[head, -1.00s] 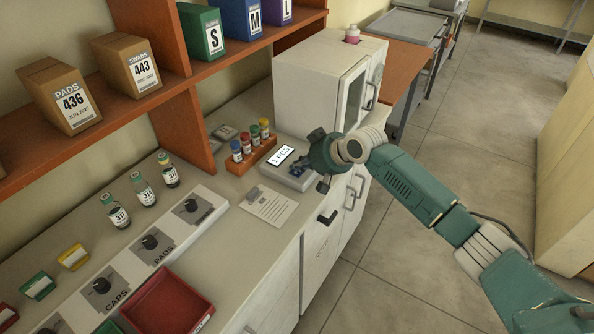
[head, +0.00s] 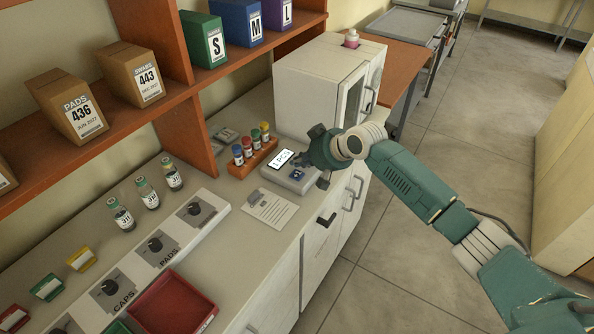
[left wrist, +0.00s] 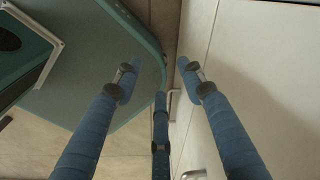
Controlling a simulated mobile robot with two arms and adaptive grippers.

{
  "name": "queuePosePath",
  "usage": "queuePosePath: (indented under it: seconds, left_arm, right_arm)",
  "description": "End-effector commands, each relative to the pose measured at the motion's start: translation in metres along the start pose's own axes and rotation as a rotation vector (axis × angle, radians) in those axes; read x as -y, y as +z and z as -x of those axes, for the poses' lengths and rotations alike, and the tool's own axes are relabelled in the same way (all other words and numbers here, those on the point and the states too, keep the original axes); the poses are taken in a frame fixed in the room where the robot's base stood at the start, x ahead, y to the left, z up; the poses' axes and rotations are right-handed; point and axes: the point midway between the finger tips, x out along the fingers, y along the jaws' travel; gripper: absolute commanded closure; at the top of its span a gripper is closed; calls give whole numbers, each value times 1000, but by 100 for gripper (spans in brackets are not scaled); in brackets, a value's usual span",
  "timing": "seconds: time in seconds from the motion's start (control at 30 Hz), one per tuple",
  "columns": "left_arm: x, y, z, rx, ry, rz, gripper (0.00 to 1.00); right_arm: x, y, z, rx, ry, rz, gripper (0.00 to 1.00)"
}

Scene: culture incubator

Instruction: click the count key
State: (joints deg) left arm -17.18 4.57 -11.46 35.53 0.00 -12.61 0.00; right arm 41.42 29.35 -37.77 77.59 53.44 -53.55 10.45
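The counting device (head: 290,179) is a small grey box on the counter, with a tilted white display (head: 283,163) that shows a short reading ending in "PCS". A small dark blue key (head: 298,175) shows on its top face; its label is too small to read. My right gripper (head: 303,160) is at the device's right side, just above it. Its dark fingers are partly hidden by the wrist, so its opening and any contact are unclear. My left gripper (left wrist: 158,80) shows in the left wrist view with its blue fingers apart and nothing between them.
A paper sheet (head: 269,209) lies in front. Vials (head: 147,193), a dial panel (head: 155,246) and a red tray (head: 172,305) are to the left.

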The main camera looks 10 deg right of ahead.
Motion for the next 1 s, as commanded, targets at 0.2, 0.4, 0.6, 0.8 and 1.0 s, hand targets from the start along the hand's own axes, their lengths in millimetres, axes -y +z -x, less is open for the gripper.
queuePosePath:
  seconds: [0.2, 0.4, 0.6, 0.8, 1.0]
  left_arm:
    - [1, -2, 27, 0, 0, 0, 60]
    - [1, -3, 32, 0, 0, 0, 60]
    - [1, -3, 30, 0, 0, 0, 60]
    - [1, -3, 30, 0, 0, 0, 60]
    - [1, -3, 30, 0, 0, 0, 60]
  right_arm:
    - [8, -18, 19, 1, 0, 0, 100]
    - [9, -21, 22, 1, 0, 0, 100]
    - [9, -21, 22, 1, 0, 0, 100]
    - [9, -21, 22, 0, 0, 0, 100]
    - [9, -21, 22, 0, 0, 0, 100]
